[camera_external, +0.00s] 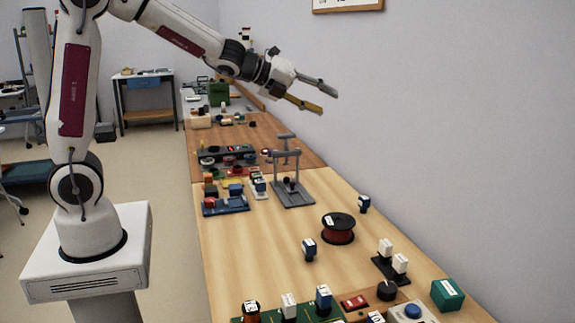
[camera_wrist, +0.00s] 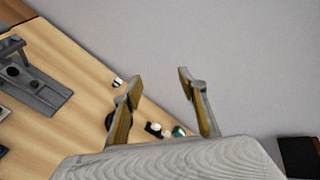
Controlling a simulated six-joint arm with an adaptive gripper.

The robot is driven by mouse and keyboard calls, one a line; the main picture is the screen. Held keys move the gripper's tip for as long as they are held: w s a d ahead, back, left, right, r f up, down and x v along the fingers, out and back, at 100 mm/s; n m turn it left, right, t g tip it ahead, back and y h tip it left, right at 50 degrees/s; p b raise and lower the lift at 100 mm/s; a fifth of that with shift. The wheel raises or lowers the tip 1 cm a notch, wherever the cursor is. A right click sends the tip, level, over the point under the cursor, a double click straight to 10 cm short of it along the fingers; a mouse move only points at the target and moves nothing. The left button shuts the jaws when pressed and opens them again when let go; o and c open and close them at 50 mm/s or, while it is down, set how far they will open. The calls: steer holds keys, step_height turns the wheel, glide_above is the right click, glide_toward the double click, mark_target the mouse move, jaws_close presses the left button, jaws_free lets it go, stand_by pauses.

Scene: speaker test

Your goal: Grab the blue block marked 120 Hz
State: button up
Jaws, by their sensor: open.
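Several small blue blocks with white labels stand on the wooden bench in the external view. One (camera_external: 309,249) is left of the red spool, one (camera_external: 364,203) is behind it near the wall, and one (camera_external: 323,298) is at the front. The labels are too small to read, so I cannot tell which is marked 120 Hz. My gripper (camera_external: 322,99) is open and empty, high above the bench near the wall. In the wrist view the open fingers (camera_wrist: 160,77) point towards the wall and bench edge, with nothing between them.
A black and red spool (camera_external: 338,228) stands mid-bench. A grey stand (camera_external: 291,192) is farther back. White blocks on a black base (camera_external: 391,268) and a green box (camera_external: 447,294) are at the front right. The wall borders the bench's right side.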

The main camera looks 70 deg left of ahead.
mark_target(309, 247)
steer(key=w+d+f+m+h, duration=0.3)
steer(key=w+f+m+h, duration=0.15)
steer(key=f+m, duration=0.3)
steer(key=s+d+f+m+g+h, duration=0.1)
steer(key=d+f+m+g+h, duration=0.1)
steer(key=f+m, duration=0.3)
steer(key=s+d+f+m+g+h, duration=0.2)
steer(key=f+m+g, duration=0.1)
steer(key=f+m, duration=0.2)
steer(key=s+d+f+m+g+h, duration=0.1)
steer(key=d+f+m+g+h, duration=0.1)
steer(key=f+m, duration=0.3)
steer(key=shift+s+f+m+g+h, duration=0.15)
steer(key=shift+f+h, duration=0.05)
steer(key=shift+f, duration=0.45)
steer(key=shift+s+f+m+g+h, duration=0.1)
steer(key=shift+s+f+g+h, duration=0.05)
steer(key=shift+f, duration=0.45)
steer(key=s+f+m+g, duration=0.1)
steer(key=s+f, duration=0.1)
steer(key=s+f+m+g+h, duration=0.1)
steer(key=s+f+m, duration=0.1)
steer(key=s+f+m+g+h, duration=0.1)
steer(key=s+f+m+g, duration=0.1)
steer(key=s, duration=0.1)
steer(key=shift+s+d, duration=0.1)
steer(key=shift+d, duration=0.05)
steer(key=shift+s+f+m, duration=0.3)
steer(key=shift+s+f, duration=0.05)
steer(key=shift+s, duration=0.15)
